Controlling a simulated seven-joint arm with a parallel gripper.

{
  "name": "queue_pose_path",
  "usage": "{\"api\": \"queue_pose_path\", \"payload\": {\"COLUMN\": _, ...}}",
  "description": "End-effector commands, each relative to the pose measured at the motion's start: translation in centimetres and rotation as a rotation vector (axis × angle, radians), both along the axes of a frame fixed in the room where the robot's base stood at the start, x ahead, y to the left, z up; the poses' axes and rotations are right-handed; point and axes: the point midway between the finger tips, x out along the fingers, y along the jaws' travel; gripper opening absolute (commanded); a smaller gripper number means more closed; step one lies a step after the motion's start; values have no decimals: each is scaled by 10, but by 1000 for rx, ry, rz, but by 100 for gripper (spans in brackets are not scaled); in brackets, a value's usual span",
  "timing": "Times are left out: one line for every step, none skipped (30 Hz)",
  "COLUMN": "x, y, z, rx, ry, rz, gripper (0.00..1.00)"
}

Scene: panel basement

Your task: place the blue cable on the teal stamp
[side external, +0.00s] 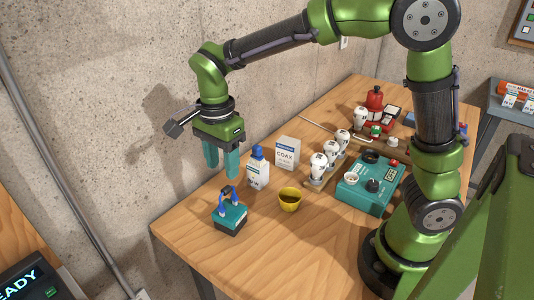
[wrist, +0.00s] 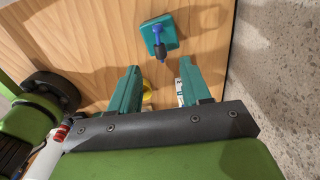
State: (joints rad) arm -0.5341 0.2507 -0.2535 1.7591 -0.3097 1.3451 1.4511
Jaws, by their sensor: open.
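The teal stamp (side external: 230,219) stands near the left front corner of the wooden table, with a dark lower part. The blue cable (side external: 226,196) is on top of it as a small arch with dark ends; part of it stands up above the stamp. In the wrist view the stamp (wrist: 171,33) is at the top centre, and the blue cable (wrist: 156,36) lies over it with a dark end near its edge. My gripper (side external: 222,172) is open, fingers pointing down, above and behind the stamp, apart from both. Its teal fingers (wrist: 160,64) hold nothing.
Close to my gripper are a white bottle with a blue cap (side external: 258,170), a COAX box (side external: 287,153) and a yellow cup (side external: 290,199). White bulbs (side external: 318,168) and a teal control box (side external: 366,190) stand farther right. The table's left front corner is clear around the stamp.

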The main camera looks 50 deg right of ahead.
Motion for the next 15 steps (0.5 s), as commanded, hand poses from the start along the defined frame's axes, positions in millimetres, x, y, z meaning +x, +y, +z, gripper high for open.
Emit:
{"api": "queue_pose_path", "payload": {"x": 0, "y": 0, "z": 6, "rx": 0, "ry": -2, "rz": 0, "gripper": 48}}
{"api": "queue_pose_path", "payload": {"x": 0, "y": 0, "z": 8, "rx": 0, "ry": -1, "rz": 0, "gripper": 48}}
{"api": "queue_pose_path", "payload": {"x": 0, "y": -1, "z": 11, "rx": 2, "ry": -3, "rz": 3, "gripper": 48}}
{"api": "queue_pose_path", "payload": {"x": -1, "y": -2, "z": 14, "rx": 6, "ry": -5, "rz": 9, "gripper": 48}}
{"api": "queue_pose_path", "payload": {"x": -2, "y": -3, "z": 16, "rx": 11, "ry": -9, "rz": 18, "gripper": 48}}
{"api": "queue_pose_path", "payload": {"x": -5, "y": -7, "z": 21, "rx": 23, "ry": -20, "rz": 43, "gripper": 48}}
{"api": "queue_pose_path", "payload": {"x": -8, "y": -10, "z": 24, "rx": 35, "ry": -32, "rz": 70, "gripper": 48}}
{"api": "queue_pose_path", "payload": {"x": -12, "y": -15, "z": 29, "rx": 50, "ry": -48, "rz": 103, "gripper": 48}}
{"api": "queue_pose_path", "payload": {"x": -18, "y": -21, "z": 36, "rx": 71, "ry": -77, "rz": 161, "gripper": 48}}
{"api": "queue_pose_path", "payload": {"x": -24, "y": -27, "z": 41, "rx": 86, "ry": -105, "rz": 212, "gripper": 48}}
{"api": "queue_pose_path", "payload": {"x": -31, "y": -32, "z": 47, "rx": 101, "ry": -136, "rz": 267, "gripper": 48}}
{"api": "queue_pose_path", "payload": {"x": -41, "y": -40, "z": 54, "rx": 113, "ry": -185, "rz": 350, "gripper": 48}}
{"api": "queue_pose_path", "payload": {"x": -49, "y": -46, "z": 59, "rx": 118, "ry": -225, "rz": 413, "gripper": 48}}
{"api": "queue_pose_path", "payload": {"x": -57, "y": -51, "z": 63, "rx": 118, "ry": -267, "rz": 480, "gripper": 48}}
{"api": "queue_pose_path", "payload": {"x": -68, "y": -58, "z": 68, "rx": 108, "ry": -323, "rz": 567, "gripper": 48}}
